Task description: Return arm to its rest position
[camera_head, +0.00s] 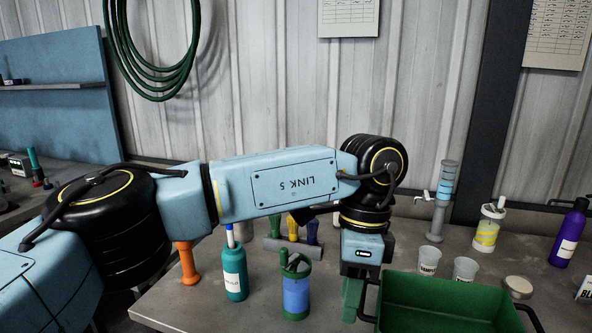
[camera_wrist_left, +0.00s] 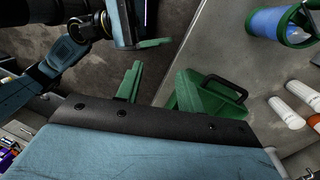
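My left arm (camera_head: 285,185), light blue with black joints, stretches from the lower left across the bench in the head view. Its wrist bends down, and my left gripper (camera_head: 352,302) points downward beside the left end of the green crate. In the left wrist view, the two green fingers of my left gripper (camera_wrist_left: 160,75) stand apart with nothing between them. At the top of that view another gripper with a green finger (camera_wrist_left: 155,43), seemingly my right one, shows partly; its opening cannot be made out. My right arm does not show in the head view.
A green crate (camera_head: 450,292) with dark handles stands right of the left gripper. Left of it are a green-and-blue container (camera_head: 295,290), a teal bottle (camera_head: 234,270) and an orange stand (camera_head: 187,262). Cups (camera_head: 428,261), a dispenser column (camera_head: 440,200) and a purple bottle (camera_head: 569,235) stand further right.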

